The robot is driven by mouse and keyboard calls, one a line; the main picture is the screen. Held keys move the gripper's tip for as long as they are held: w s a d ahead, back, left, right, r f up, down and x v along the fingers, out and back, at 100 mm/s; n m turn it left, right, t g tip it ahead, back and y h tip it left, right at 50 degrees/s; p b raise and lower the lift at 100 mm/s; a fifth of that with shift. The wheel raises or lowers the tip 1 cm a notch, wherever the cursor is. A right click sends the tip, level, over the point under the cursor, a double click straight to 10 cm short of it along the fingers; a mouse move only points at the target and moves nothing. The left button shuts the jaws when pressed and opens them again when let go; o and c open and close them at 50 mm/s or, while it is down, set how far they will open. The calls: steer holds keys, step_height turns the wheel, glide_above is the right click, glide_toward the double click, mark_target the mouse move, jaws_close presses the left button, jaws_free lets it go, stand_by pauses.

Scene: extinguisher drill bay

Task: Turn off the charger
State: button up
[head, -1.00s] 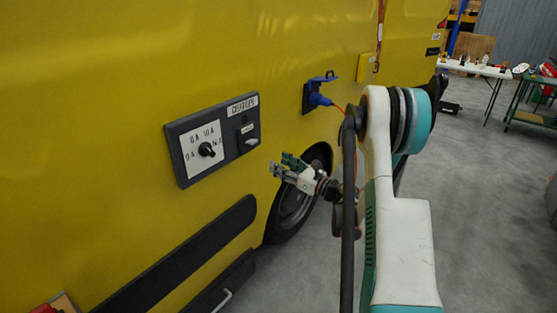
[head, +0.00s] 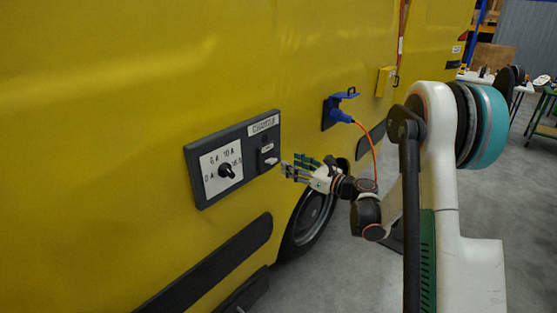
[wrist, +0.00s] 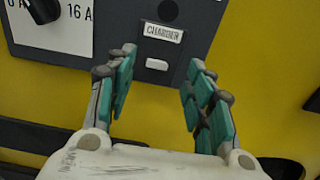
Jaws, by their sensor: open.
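The dark grey charger panel (head: 240,190) is on the yellow van's side. A white switch (head: 271,161) sticks out at its right, under a small label; it also shows in the wrist view (wrist: 157,64), below a label reading CHARGER (wrist: 163,32). A black rotary knob (head: 227,171) sits on a white dial plate marked in amps, left of the switch. My gripper (head: 290,168) is just right of the switch in the head view. In the wrist view my gripper (wrist: 163,59) is open and empty, with the switch between its fingertips. Contact cannot be told.
A blue plug and socket (head: 341,114) with an orange cable (head: 374,145) are right of the panel, behind my gripper. A black trim strip (head: 210,264) runs below the panel, and a wheel (head: 308,218) is at lower right. Grey floor is open at right.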

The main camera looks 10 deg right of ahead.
mark_target(271, 155)
steer(key=b+x, duration=0.2)
steer(key=x, duration=0.6)
steer(key=shift+w+a, duration=0.1)
steer(key=c, duration=1.1)
